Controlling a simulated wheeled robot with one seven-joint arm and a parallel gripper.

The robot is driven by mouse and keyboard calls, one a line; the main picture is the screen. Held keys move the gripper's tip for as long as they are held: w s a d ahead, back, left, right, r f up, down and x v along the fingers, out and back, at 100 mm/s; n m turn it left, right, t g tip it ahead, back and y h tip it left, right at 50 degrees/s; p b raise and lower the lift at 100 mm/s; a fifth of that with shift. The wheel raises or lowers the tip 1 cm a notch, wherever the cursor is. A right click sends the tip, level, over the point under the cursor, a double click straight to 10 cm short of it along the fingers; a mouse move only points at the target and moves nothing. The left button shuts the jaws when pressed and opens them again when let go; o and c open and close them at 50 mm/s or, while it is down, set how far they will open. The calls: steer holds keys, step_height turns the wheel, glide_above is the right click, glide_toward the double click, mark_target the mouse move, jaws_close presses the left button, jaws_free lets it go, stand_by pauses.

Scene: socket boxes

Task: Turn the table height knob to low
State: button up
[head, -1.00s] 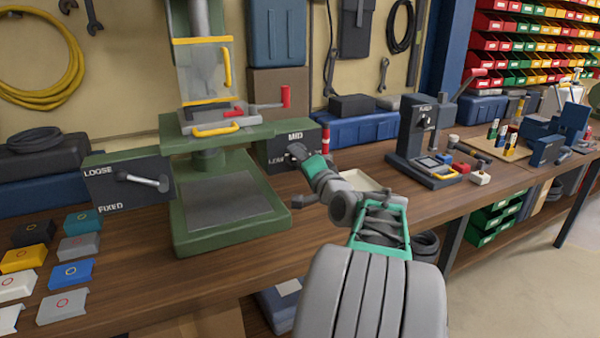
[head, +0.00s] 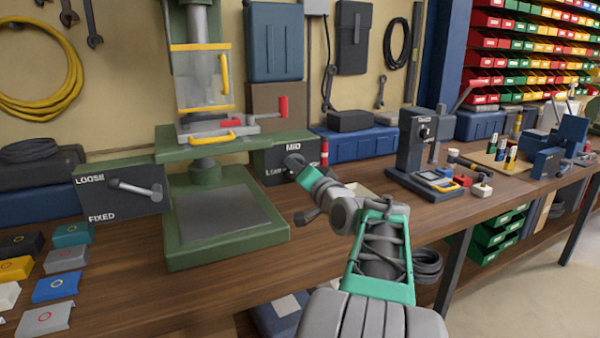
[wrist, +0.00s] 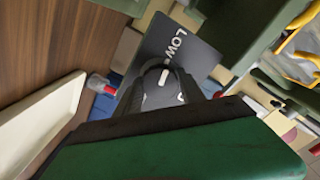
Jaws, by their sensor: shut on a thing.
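The table height knob (wrist: 160,92) is a round grey dial with a white line, on the dark panel (head: 268,163) at the right side of the green press. In the head view the panel reads MID at the top and LOW at the left, partly covered. In the wrist view (wrist: 163,98) my gripper's two dark fingers lie on either side of the knob, shut on it. The white line points roughly toward the LOW side; exact alignment is unclear. In the head view my gripper (head: 298,166) covers most of the knob.
The green press (head: 228,255) stands left of my arm, with a LOOSE/FIXED lever panel (head: 100,204) on its left side. A pale tray (wrist: 40,125) lies close by. A smaller grey machine (head: 412,160) stands farther right. Several coloured blocks lie at the left front.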

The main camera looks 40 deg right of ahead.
steer(key=shift+a+r, duration=0.2)
steer(key=shift+r, duration=0.85)
steer(key=o, duration=1.2)
steer(key=shift+a, duration=0.1)
steer(key=shift+o, duration=0.8)
steer(key=shift+f, duration=0.15)
steer(key=shift+f, duration=0.35)
